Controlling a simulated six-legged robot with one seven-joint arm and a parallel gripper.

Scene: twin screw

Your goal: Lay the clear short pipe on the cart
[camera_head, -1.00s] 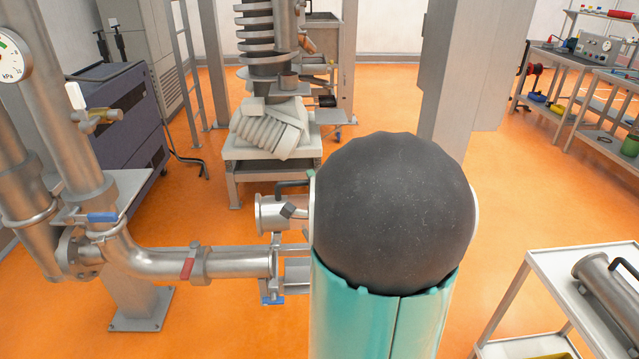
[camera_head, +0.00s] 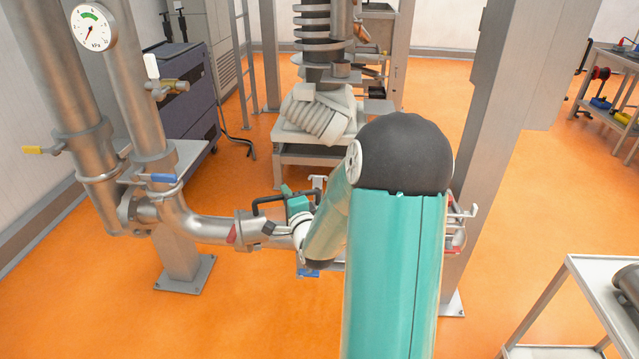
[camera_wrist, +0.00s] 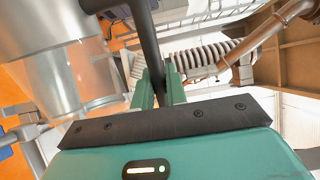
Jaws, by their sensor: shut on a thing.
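My gripper (camera_wrist: 159,92) has its green fingers closed around a black handle (camera_wrist: 146,40) in the wrist view. A clear, see-through cylinder (camera_wrist: 72,80), which looks like the clear short pipe, is close by on the left. I cannot see clearly where the handle joins it. In the head view, my gripper (camera_head: 297,204) is at the black handle (camera_head: 268,198), beside the end of the steel pipe line. My arm hides most of that spot. The white cart (camera_head: 600,262) stands at the lower right, partly out of frame.
A steel pipe piece (camera_head: 628,284) lies on the cart. Steel pipework (camera_head: 205,228) with valves and a pressure gauge (camera_head: 93,27) fills the left. A grey post (camera_head: 497,110) rises right of my arm. Orange floor (camera_head: 490,300) is open between my arm and the cart.

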